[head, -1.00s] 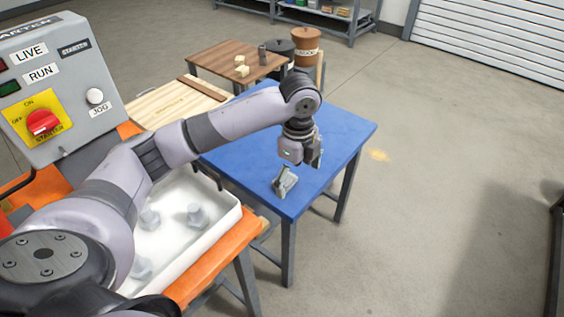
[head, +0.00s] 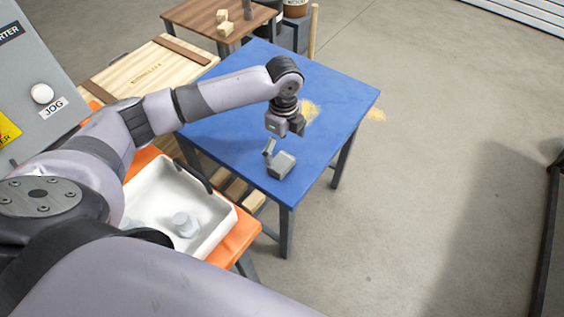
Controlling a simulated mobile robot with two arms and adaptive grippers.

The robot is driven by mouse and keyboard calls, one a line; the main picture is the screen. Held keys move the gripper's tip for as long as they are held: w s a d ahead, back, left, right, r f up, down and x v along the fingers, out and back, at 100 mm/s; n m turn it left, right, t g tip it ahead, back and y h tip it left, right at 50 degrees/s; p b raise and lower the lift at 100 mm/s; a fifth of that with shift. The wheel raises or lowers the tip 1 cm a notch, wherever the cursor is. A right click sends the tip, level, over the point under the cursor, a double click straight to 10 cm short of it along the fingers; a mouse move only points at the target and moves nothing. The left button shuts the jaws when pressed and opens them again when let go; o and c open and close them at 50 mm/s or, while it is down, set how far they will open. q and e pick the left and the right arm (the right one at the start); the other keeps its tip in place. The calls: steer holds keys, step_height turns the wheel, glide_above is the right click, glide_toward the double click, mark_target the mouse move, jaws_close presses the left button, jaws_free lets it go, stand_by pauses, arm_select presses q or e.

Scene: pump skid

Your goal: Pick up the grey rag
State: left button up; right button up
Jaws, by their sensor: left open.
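A small grey object (head: 282,164) lies on the blue table (head: 225,130) near its front corner. It has a boxy grey part and a thinner upright piece at its left; I cannot tell whether it is the grey rag. No other rag shows. My left gripper (head: 285,131) is over the blue table, pointing down, open and seemingly empty. In the picture it sits just above and behind the grey object, apart from its boxy part. My right gripper is out of view.
A white tray (head: 151,176) with a grey bolt-like part (head: 186,224) stands on an orange bench at the near left. A grey control box (head: 50,75) and a wooden crate (head: 147,68) are at left. Yellowish grains (head: 309,110) lie on the blue table.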

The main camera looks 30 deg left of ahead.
mark_target(282, 161)
arm_select(q)
step_height(282, 161, down, 2)
steer(key=shift+f, duration=0.1)
step_height(282, 161, down, 4)
steer(key=shift+a+f, duration=0.15)
steer(key=shift+f, duration=0.3)
steer(key=shift+c, duration=0.9)
steer(key=c, duration=1)
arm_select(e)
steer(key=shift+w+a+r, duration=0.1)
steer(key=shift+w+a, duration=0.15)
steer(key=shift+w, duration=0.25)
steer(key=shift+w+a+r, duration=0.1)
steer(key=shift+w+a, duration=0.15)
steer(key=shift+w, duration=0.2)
